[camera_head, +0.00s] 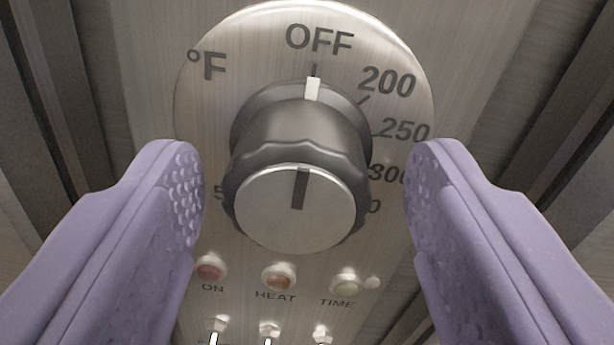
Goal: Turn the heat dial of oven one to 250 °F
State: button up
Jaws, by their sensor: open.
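The heat dial (303,160) is a dark knob with a silver face, in the middle of the view. Its white mark points up at OFF on the round metal scale plate (210,100). The marks 200, 250 and 300 run down the right side of the plate. My gripper (305,190) is open, with one purple padded finger on each side of the dial. Gaps show between both fingers and the knob. The right finger covers part of the 300 mark, and the knob hides part of the lower scale.
Below the dial are a red ON lamp (210,268), an orange HEAT lamp (279,277) and a pale TIME lamp (345,282). Small switches (269,328) show at the bottom edge. Dark ridged panels flank the metal panel on both sides.

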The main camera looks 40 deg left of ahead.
jog(key=c, duration=1.1)
jog(key=shift+o, duration=0.2)
jog(key=shift+m, duration=0.4)
jog(key=m+p, duration=0.1)
jog(key=m, duration=0.5)
jog(key=shift+p, duration=0.4)
jog(key=m+p, duration=0.2)
jog(key=m, duration=0.5)
jog(key=shift+s+a+t, duration=0.1)
jog(key=shift+t, duration=0.3)
jog(key=shift+m, duration=0.3)
jog(key=o, duration=1.1)
jog(key=shift+c, duration=0.2)
